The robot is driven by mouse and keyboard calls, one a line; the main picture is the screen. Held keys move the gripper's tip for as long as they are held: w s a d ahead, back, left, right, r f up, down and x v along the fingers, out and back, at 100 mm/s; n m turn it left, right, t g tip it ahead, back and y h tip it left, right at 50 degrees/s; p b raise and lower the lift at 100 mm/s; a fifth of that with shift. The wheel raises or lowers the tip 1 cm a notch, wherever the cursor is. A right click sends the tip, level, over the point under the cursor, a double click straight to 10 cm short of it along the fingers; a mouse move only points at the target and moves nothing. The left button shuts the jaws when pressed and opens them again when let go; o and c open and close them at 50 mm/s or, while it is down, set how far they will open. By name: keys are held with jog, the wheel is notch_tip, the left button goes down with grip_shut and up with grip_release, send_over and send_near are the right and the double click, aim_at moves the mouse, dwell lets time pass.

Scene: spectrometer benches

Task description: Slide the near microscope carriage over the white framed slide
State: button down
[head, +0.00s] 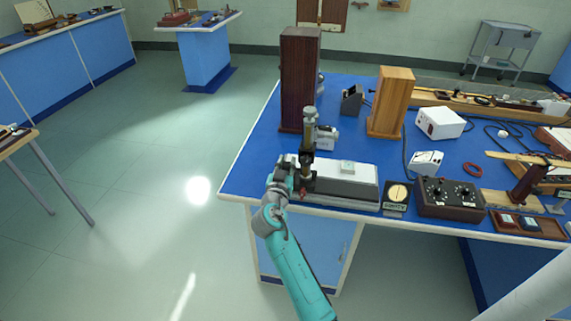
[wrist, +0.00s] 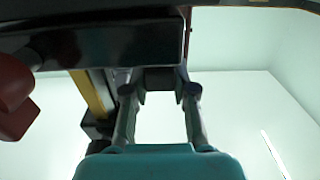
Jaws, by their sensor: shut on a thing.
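The near microscope carriage (head: 308,165) is a dark mount with an upright brass tube, at the left end of a long base (head: 355,193) with a pale top. A small white framed slide (head: 347,167) lies on that base, to the right of the carriage and apart from it. My gripper (head: 291,178) reaches the carriage from the left front. In the wrist view my gripper's fingers (wrist: 160,92) are shut on a dark block of the carriage (wrist: 160,78). The slide cannot be made out in the wrist view.
A tall dark wooden box (head: 299,80) and a lighter wooden box (head: 391,102) stand behind the base. A round dial gauge (head: 397,196) and a black control box (head: 450,198) stand to its right. The blue bench top (head: 250,165) is clear at the left.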

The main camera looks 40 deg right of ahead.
jog(key=s+d, duration=0.2)
jog(key=s, duration=0.1)
jog(key=s+d, duration=0.3)
jog(key=s, duration=0.1)
jog(key=s+d, duration=0.3)
jog(key=s, duration=0.1)
jog(key=shift+d, duration=0.2)
jog(key=shift+w, duration=0.1)
jog(key=c, duration=0.9)
grip_release()
jog(key=v, duration=1.2)
